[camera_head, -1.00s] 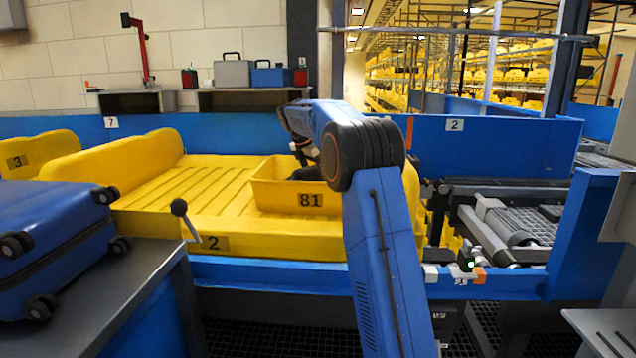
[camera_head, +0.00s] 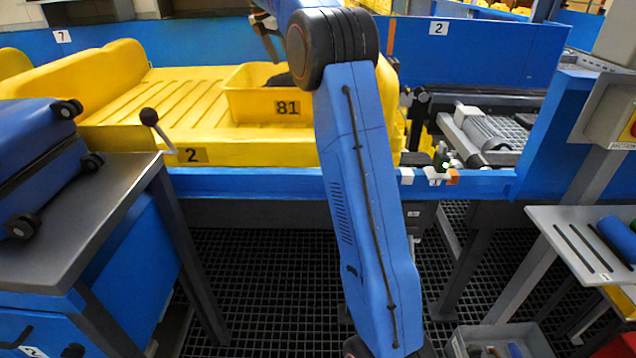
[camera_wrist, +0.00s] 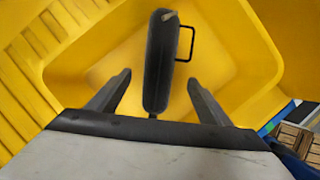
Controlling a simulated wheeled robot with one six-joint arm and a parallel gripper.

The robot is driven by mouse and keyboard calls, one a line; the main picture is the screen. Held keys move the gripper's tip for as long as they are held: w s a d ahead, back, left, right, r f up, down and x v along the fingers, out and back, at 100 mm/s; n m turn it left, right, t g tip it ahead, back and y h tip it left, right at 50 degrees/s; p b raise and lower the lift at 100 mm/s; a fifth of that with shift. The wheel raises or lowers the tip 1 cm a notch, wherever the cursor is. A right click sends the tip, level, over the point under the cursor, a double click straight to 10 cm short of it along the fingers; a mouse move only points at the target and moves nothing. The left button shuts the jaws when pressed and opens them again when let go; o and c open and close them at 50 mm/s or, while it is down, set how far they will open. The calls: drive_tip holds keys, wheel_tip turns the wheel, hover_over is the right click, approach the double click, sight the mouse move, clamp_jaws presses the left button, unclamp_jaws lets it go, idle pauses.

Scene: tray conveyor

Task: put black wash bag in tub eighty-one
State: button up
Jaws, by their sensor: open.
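The black wash bag (camera_wrist: 160,65) lies inside the yellow tub marked 81 (camera_wrist: 240,50) in the wrist view, a narrow dark shape with a thin loop on its right side. In the head view the tub (camera_head: 262,108) sits on the yellow tray marked 2, and a dark bit of the bag (camera_head: 278,80) shows inside it, partly hidden by my arm. My gripper (camera_wrist: 158,84) is open, with one finger on each side of the bag and a gap to both. In the head view my gripper (camera_head: 268,42) is above the tub.
A blue suitcase (camera_head: 35,150) lies on the grey table at left. The yellow tray (camera_head: 130,146) has free ribbed room left of the tub. A lever (camera_head: 149,117) stands at its front. A grey bin (camera_head: 497,340) and a shelf (camera_head: 590,235) are at lower right.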

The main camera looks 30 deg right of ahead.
drive_tip(key=s+a+m, duration=0.1)
drive_tip(key=s+a, duration=0.1)
drive_tip(key=s, duration=0.2)
drive_tip(key=s+a+r+m, duration=0.1)
drive_tip(key=s+a+m, duration=0.1)
drive_tip(key=s, duration=0.3)
drive_tip(key=s+a+r+m+t+y, duration=0.1)
drive_tip(key=s+a, duration=0.2)
drive_tip(key=s, duration=0.1)
drive_tip(key=shift+s+m, duration=0.15)
drive_tip(key=shift+m, duration=0.15)
drive_tip(key=s+a+f+m+t+y, duration=0.1)
drive_tip(key=s+a+f+m, duration=0.25)
drive_tip(key=s, duration=0.55)
drive_tip(key=s+a+f+m, duration=0.3)
drive_tip(key=s+f, duration=0.1)
drive_tip(key=s, duration=0.6)
drive_tip(key=s+a+f+m+t+y, duration=0.1)
drive_tip(key=s+a+f+m, duration=0.2)
drive_tip(key=s, duration=0.6)
drive_tip(key=s+a+f+m, duration=0.2)
drive_tip(key=s+f, duration=0.4)
drive_tip(key=s+a+f+m+t+y, duration=0.1)
drive_tip(key=s+a+f+m, duration=0.1)
drive_tip(key=s+f, duration=0.5)
drive_tip(key=shift+m, duration=0.85)
drive_tip(key=shift+s+r, duration=0.1)
